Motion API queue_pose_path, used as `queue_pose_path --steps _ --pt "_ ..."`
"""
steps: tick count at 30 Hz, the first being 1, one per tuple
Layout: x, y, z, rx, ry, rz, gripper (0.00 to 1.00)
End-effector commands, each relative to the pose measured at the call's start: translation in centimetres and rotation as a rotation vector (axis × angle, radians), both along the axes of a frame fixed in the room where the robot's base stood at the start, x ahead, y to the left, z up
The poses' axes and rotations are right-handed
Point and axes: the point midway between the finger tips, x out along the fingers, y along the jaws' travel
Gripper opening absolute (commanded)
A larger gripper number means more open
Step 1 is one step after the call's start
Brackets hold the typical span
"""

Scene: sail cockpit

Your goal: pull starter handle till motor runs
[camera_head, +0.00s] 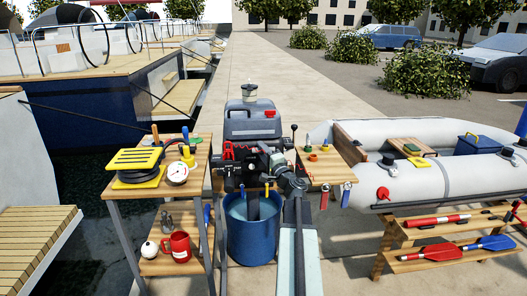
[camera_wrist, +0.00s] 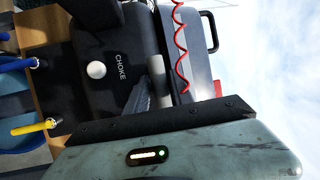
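The black outboard motor (camera_head: 250,165) stands at the blue water barrel (camera_head: 252,240) in the middle of the head view. In the wrist view its black face (camera_wrist: 105,60) carries the word CHOKE and a round white knob (camera_wrist: 96,70). My gripper (camera_wrist: 150,88) reaches close to this face, to the right of the knob. A short grey cylinder (camera_wrist: 155,66) shows just beyond the dark fingers; I cannot tell whether it is the starter handle or whether the fingers touch it. In the head view my wrist and arm hide part of the motor.
A red coiled cord (camera_wrist: 180,50) hangs close to the fingers. A left stand (camera_head: 200,150) holds a foot pump and a gauge; a small wooden shelf (camera_head: 325,170) and a grey inflatable boat (camera_head: 440,180) are to the right.

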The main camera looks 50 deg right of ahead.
Motion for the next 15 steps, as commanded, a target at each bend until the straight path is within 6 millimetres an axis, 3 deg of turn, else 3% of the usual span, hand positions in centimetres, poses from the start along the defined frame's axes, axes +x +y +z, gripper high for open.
queue_pose_path --steps 1,3,15 --pt "-0.02 0.00 0.00 0.000 0.000 0.000 0.11" --pt "-0.03 -0.02 0.00 0.000 0.000 0.000 0.00" --pt "-0.09 -0.08 -0.01 -0.001 0.000 -0.001 0.00"
